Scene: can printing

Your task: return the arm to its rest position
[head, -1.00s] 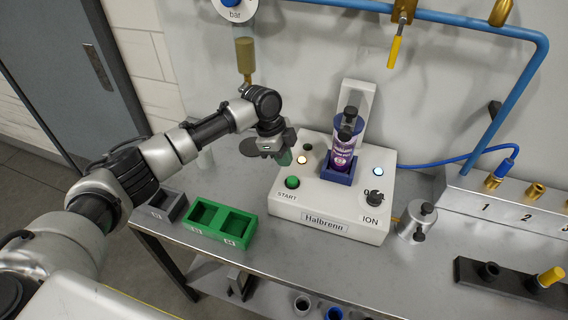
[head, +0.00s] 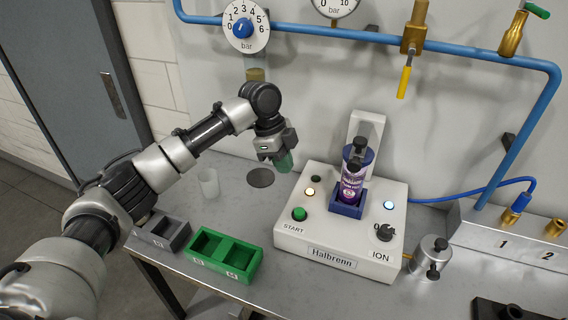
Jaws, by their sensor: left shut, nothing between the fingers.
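My left arm (head: 165,160) comes in from the left and reaches over the bench. My left gripper (head: 283,163) points down with its greenish fingertips shut and empty. It hangs in the air at the back left of the white Halbrenn machine (head: 345,225), apart from it in the picture. A purple can (head: 353,180) with a dark top stands upright in the machine's blue holder (head: 347,208). My right gripper is not in view.
A green two-slot tray (head: 225,256), a grey tray (head: 162,232), a clear cup (head: 208,182) and a dark disc (head: 260,178) are on the bench. A metal cylinder (head: 430,257) stands right of the machine. Blue pipes (head: 380,44) cross the wall.

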